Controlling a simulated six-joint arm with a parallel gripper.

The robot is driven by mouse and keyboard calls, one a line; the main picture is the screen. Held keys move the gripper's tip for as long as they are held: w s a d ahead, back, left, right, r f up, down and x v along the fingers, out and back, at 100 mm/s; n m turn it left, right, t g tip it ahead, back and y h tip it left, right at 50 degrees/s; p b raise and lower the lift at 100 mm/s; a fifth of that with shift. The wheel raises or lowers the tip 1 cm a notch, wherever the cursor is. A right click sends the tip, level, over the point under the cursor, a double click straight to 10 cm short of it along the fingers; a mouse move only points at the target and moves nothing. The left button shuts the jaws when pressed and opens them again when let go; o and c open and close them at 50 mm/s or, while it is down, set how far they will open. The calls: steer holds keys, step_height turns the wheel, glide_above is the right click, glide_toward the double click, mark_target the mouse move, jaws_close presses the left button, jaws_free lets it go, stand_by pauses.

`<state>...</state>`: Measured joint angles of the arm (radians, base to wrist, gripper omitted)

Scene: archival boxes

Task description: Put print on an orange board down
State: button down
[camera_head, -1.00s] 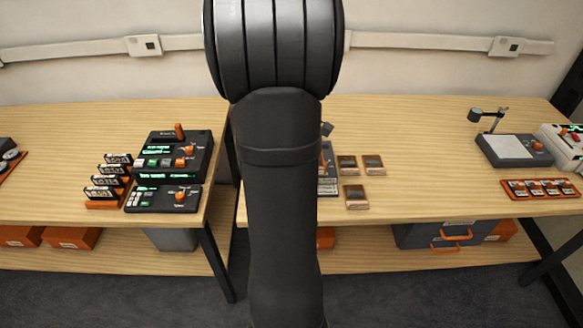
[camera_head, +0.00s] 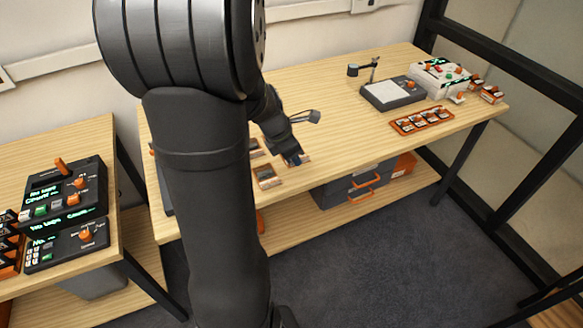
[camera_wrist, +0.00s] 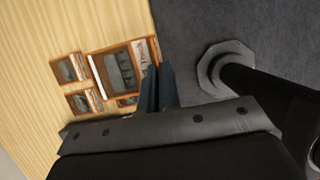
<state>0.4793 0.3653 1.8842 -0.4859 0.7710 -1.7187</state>
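My gripper (camera_head: 292,160) is low over the right bench. In the wrist view its dark blue fingers (camera_wrist: 160,88) are close together at the edge of a print on an orange board (camera_wrist: 120,70). This board looks larger and nearer than the others, and it appears held above the bench. Another orange piece (camera_wrist: 127,100) is partly hidden beneath the held board. The fingertip contact is hard to make out.
The right bench (camera_head: 330,100) has clear wood behind and right of my gripper. A grey device with a pale panel (camera_head: 393,93), an orange tray (camera_head: 422,120) and a white control box (camera_head: 440,78) stand farther right. Grey drawers (camera_head: 350,185) sit below.

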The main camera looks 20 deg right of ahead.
steer(key=s+d, duration=0.5)
steer(key=d, duration=0.2)
steer(key=w+a+f, duration=0.1)
steer(key=w+f, duration=0.1)
steer(key=w, duration=0.1)
steer(key=w+a+f, duration=0.2)
steer(key=w+f, duration=0.1)
steer(key=w+a+f, duration=0.1)
steer(key=w+f, duration=0.1)
steer(key=w, duration=0.2)
steer(key=shift+a+f, duration=0.35)
steer(key=shift+a, duration=0.05)
steer(key=shift+f, duration=2)
steer(key=shift+f, duration=0.1)
steer(key=c, duration=1.7)
jaws_free()
steer(key=v, duration=1.2)
